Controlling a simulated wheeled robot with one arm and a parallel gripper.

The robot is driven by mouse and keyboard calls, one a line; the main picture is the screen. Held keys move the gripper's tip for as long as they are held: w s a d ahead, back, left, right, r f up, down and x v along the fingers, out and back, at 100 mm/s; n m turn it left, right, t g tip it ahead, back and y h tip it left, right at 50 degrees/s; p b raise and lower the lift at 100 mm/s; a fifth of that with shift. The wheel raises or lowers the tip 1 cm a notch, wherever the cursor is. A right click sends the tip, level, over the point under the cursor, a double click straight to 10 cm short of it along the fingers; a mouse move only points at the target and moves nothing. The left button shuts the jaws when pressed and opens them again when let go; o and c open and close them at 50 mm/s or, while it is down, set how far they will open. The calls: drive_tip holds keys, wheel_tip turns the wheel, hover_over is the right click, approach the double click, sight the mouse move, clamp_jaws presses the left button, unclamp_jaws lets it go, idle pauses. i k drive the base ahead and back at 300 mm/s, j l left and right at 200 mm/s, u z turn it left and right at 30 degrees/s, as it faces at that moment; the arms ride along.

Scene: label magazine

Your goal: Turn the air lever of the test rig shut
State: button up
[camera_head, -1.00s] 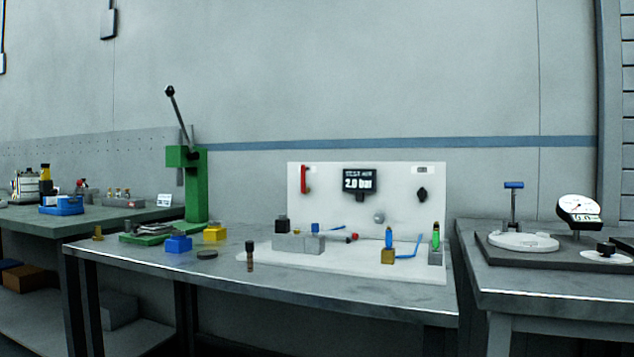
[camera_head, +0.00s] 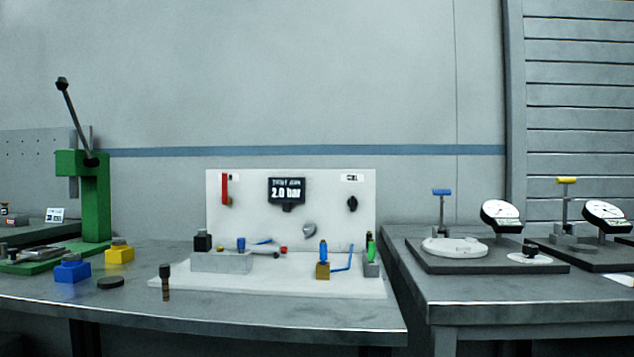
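The test rig is a white upright panel (camera_head: 330,215) on a white base plate (camera_head: 330,285), standing on the middle bench. A red lever (camera_head: 224,188) stands upright at the panel's upper left, with a small brass-coloured part below it. It looks like the air lever. A dark display (camera_head: 287,190) on the panel reads 2.0 bar. A black knob (camera_head: 352,204) is at the panel's upper right. A grey block and small blue- and green-topped parts are on the base plate. My gripper is not in view.
A green press (camera_head: 95,195) with a raised arm stands left of the rig. Blue (camera_head: 72,270) and yellow (camera_head: 119,253) blocks and a dark upright pin (camera_head: 166,282) are between them. The right bench (camera_head: 500,300) carries gauge fixtures. A narrow gap separates the benches.

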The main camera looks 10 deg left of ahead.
sight(226, 200)
drive_tip(key=j+z, duration=0.2)
drive_tip(key=j, duration=0.2)
drive_tip(key=k+j+z, duration=0.15)
drive_tip(key=j, duration=0.3)
drive_tip(key=k+j+z, duration=0.2)
drive_tip(key=j, duration=0.2)
drive_tip(key=j+z, duration=0.15)
drive_tip(key=j, duration=0.25)
drive_tip(key=k+j+z, duration=0.2)
drive_tip(key=j, duration=0.15)
